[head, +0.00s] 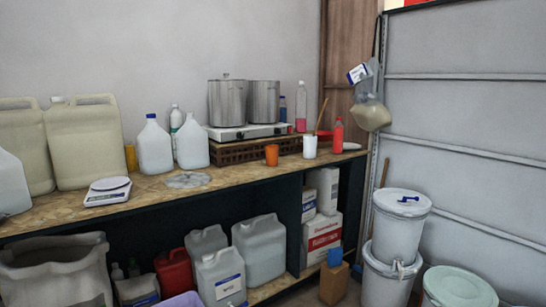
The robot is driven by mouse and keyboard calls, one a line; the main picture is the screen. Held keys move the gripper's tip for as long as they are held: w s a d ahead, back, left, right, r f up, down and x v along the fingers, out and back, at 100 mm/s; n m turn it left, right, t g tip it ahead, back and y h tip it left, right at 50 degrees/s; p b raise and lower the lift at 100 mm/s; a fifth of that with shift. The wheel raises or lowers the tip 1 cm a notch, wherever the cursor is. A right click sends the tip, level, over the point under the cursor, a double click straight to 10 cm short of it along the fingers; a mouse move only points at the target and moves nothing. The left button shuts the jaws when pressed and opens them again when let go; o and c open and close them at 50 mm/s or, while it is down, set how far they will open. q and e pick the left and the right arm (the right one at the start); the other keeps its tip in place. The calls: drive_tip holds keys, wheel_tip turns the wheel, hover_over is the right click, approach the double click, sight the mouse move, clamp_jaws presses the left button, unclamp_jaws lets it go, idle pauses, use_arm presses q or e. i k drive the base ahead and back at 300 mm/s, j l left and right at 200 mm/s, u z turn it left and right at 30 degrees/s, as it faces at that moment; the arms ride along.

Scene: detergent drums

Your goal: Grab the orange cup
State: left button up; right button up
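A yellow-orange cup (131,158) stands further left, between a large beige jug and a white jug. Neither of my grippers is in the head view.
A crate (233,152) carries a white stove with two steel pots (227,102). A red bottle (338,135) stands right of the white cup. Jugs and a scale (108,190) fill the left counter. White drums (400,225) stand on the floor at right.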

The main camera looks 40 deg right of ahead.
sight(272, 150)
drive_tip(key=i+l, duration=0.4)
drive_tip(key=l, duration=0.2)
drive_tip(key=i+l, duration=0.4)
drive_tip(key=l, duration=0.2)
drive_tip(key=i+l+z, duration=0.1)
drive_tip(key=i+l, duration=0.3)
drive_tip(key=l, duration=0.2)
